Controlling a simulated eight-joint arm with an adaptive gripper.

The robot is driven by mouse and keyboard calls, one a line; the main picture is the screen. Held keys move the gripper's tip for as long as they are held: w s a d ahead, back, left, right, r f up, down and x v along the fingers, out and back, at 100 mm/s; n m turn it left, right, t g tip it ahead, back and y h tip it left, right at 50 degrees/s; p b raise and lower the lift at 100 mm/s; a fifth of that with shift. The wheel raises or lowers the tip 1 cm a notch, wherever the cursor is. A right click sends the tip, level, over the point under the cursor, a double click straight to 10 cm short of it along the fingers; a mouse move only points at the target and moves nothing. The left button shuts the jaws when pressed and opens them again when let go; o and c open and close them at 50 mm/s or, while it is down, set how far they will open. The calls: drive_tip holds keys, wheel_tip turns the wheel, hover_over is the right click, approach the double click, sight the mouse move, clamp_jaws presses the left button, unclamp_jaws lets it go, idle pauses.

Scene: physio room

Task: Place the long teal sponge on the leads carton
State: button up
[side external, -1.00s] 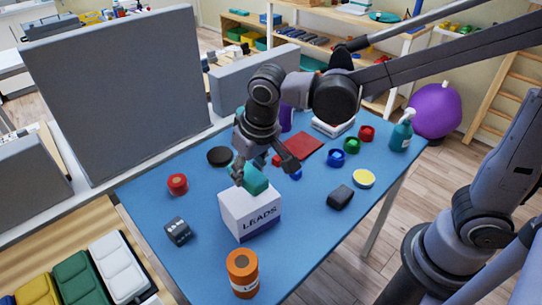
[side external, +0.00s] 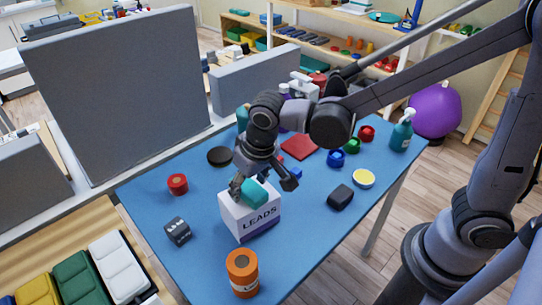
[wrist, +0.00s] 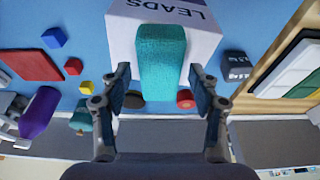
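The long teal sponge (side external: 254,193) is at the top of the white leads carton (side external: 250,221) and appears to rest on it. In the wrist view the sponge (wrist: 162,60) overlaps the carton (wrist: 120,38), with one end reaching past the carton's near edge. My gripper (side external: 264,186) is just above the carton with its fingers spread on either side of the sponge. In the wrist view my gripper (wrist: 160,80) shows a gap between each finger and the sponge. The carton's far top side is partly hidden by the gripper.
An orange tub (side external: 242,272) stands in front of the carton. A dark die-like block (side external: 177,231) and a red roll (side external: 178,184) lie to its left. A black block (side external: 340,196) and a yellow-topped disc (side external: 364,178) lie to the right. A grey partition (side external: 115,90) borders the blue table.

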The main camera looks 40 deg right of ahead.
drive_tip(key=shift+r, duration=0.1)
drive_tip(key=v, duration=1.2)
drive_tip(key=s+d+f+t, duration=0.2)
drive_tip(key=d, duration=0.6)
drive_tip(key=s+d+f+t, duration=0.2)
drive_tip(key=s+d, duration=0.1)
drive_tip(key=d, duration=0.6)
drive_tip(key=shift+s+f, duration=0.2)
drive_tip(key=shift+f, duration=0.2)
